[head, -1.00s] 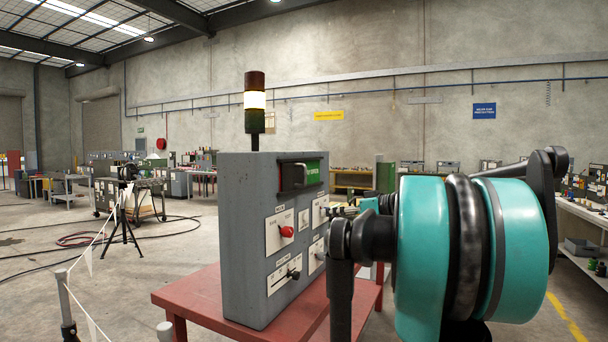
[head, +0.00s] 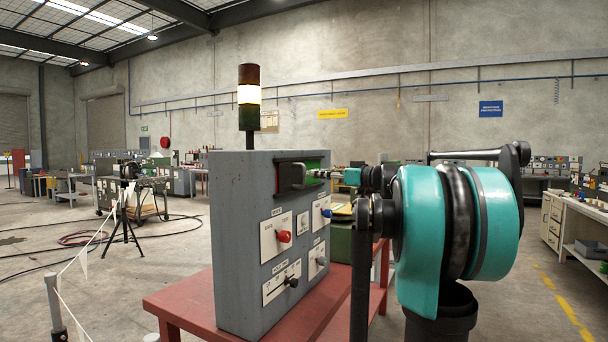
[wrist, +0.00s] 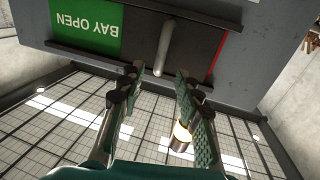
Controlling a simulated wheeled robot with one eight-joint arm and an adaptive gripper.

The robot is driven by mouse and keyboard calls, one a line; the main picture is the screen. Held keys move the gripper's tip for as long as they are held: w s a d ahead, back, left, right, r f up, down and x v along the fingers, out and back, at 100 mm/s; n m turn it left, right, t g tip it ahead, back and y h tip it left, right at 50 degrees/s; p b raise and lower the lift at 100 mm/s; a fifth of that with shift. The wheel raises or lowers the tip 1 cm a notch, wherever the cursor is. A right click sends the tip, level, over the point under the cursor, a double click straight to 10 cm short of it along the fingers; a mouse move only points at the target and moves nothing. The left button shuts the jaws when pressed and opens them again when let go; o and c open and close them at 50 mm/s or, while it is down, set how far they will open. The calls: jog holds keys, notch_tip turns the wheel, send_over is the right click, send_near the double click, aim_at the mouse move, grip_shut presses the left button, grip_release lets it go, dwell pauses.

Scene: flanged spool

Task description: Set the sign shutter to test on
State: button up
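The sign shutter (head: 289,178) is a dark sliding plate with a bar handle (wrist: 163,48), set in a frame high on the grey control box (head: 240,240). In the wrist view the picture is upside down: a green panel reading BAY OPEN (wrist: 86,29) shows left of the shutter (wrist: 195,45), and a thin red strip shows at its right. My gripper (head: 321,174) is at the sign's right side in the head view. In the wrist view its fingers (wrist: 160,73) are apart and empty, with the handle's near end close to the gap between the tips.
Below the sign, the box carries a red knob (head: 284,237), a blue knob (head: 326,212) and a black slider lever (head: 291,282). A lamp tower (head: 249,97) rises from behind the box. The box stands on a red table (head: 180,305).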

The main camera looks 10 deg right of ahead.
aim_at(304, 171)
jog(key=x, duration=0.8)
grip_shut()
